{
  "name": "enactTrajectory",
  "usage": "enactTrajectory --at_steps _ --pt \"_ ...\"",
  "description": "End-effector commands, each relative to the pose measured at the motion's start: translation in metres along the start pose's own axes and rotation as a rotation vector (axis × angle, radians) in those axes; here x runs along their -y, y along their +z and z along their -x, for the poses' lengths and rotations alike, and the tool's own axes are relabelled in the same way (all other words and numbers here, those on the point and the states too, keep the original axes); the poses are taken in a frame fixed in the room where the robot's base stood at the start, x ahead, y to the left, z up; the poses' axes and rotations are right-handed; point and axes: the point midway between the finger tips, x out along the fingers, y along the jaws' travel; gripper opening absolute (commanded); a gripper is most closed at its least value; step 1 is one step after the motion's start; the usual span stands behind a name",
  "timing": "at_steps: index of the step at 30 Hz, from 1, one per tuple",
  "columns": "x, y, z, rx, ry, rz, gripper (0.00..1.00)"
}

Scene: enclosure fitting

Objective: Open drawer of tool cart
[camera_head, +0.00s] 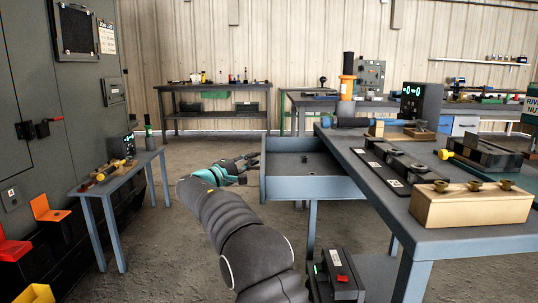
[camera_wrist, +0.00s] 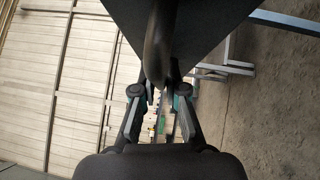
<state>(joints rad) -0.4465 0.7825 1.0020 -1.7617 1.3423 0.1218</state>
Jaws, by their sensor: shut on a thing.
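The tool cart (camera_head: 353,152) is a blue-grey table at the right. Its drawer (camera_head: 315,188) stands pulled out to the left, with its inside showing from above. My gripper (camera_head: 252,165) is at the drawer's left-facing front. In the wrist view, my gripper (camera_wrist: 163,96) has its two fingers closed around a dark curved handle (camera_wrist: 160,45). The dark drawer front (camera_wrist: 205,25) fills the top of that view. The fingers' exact contact with the handle is partly hidden.
A small dark item (camera_head: 304,159) lies in the drawer. The cart top carries a wooden block (camera_head: 470,207) and several tools. Open floor (camera_head: 170,245) lies between.

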Motion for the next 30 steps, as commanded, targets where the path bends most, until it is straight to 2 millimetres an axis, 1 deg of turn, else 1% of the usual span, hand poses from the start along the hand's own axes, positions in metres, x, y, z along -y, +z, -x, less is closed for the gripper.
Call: enactTrajectory --at_steps 1,3,9,23,24,26,30 --pt "-0.004 -0.007 0.007 -0.005 0.0 0.002 0.0" --pt "-0.005 -0.013 0.013 -0.003 0.0 0.001 0.0" --pt "-0.006 -0.024 0.024 -0.004 -0.001 0.0 0.0" --pt "-0.006 -0.026 0.026 -0.002 0.0 0.0 0.0" --pt "-0.006 -0.026 0.026 -0.002 0.0 0.0 0.21" --pt "-0.006 -0.026 0.026 -0.002 0.0 0.0 0.36" --pt "-0.007 -0.026 0.026 -0.002 0.0 0.0 0.37"
